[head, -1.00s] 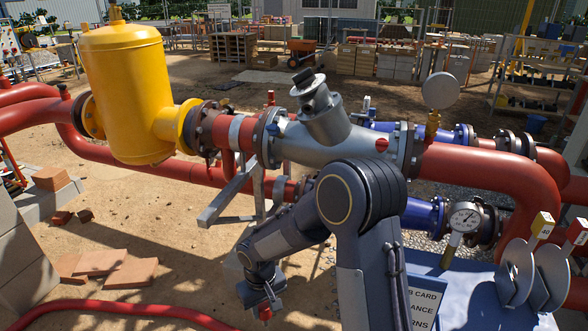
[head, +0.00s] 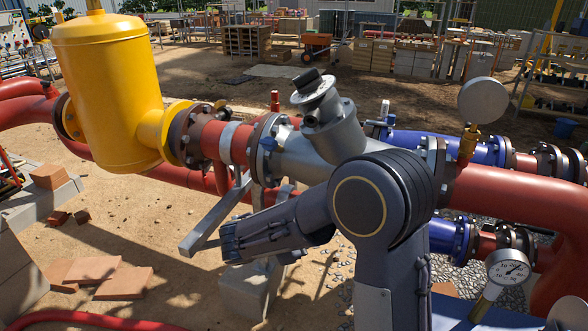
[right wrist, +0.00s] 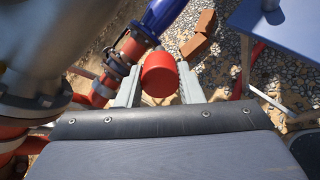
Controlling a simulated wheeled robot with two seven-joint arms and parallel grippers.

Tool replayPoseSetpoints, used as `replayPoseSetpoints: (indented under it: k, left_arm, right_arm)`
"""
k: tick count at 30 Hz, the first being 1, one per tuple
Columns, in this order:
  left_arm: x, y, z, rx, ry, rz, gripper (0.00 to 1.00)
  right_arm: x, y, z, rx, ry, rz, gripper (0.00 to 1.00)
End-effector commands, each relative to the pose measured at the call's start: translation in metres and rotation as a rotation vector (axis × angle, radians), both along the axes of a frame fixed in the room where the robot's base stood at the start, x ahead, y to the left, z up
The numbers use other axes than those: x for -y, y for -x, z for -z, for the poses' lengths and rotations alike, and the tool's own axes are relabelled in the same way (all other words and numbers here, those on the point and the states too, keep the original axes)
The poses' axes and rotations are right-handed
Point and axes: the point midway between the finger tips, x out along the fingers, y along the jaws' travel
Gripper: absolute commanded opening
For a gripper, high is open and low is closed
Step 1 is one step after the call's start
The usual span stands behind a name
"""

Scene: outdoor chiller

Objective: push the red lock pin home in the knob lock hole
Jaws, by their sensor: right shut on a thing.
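The red lock pin (right wrist: 159,76) shows as a thick red cylinder in the right wrist view. My right gripper (right wrist: 160,84) is shut on it, with one grey finger on each side. In the head view my right arm bends across the grey valve body (head: 295,155), and neither the right gripper nor the pin can be seen there. A black knob (head: 307,78) sits on top of the tilted neck of the valve body. I cannot make out the lock hole in either view. My left gripper is not in view.
A yellow tank (head: 108,95) stands left on the red pipe run. A gauge (head: 508,267) is at lower right, and a round grey disc (head: 483,100) stands above the right pipe. A blue table (right wrist: 280,35) shows at right in the wrist view. Paving slabs (head: 95,272) lie on the sand.

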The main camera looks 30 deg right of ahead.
Motion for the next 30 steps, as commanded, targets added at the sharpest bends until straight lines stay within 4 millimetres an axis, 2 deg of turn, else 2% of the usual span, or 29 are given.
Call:
replayPoseSetpoints:
  k: [8, 12, 16, 21, 30]
  left_arm:
    - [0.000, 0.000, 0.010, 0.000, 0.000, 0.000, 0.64]
    - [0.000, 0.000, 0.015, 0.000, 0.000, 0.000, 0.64]
    - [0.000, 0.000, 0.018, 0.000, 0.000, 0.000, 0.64]
    - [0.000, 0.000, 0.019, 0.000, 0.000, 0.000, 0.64]
    - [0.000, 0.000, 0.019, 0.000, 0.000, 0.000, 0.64]
  right_arm:
    - [0.006, -0.015, -0.077, 0.176, 0.363, -0.308, 0.00]
    - [-0.001, -0.019, -0.128, 0.285, 0.509, -0.418, 0.00]
    - [-0.011, -0.018, -0.163, 0.349, 0.585, -0.470, 0.00]
    - [-0.020, -0.015, -0.187, 0.384, 0.629, -0.496, 0.00]
    - [-0.022, -0.014, -0.191, 0.388, 0.638, -0.501, 0.00]
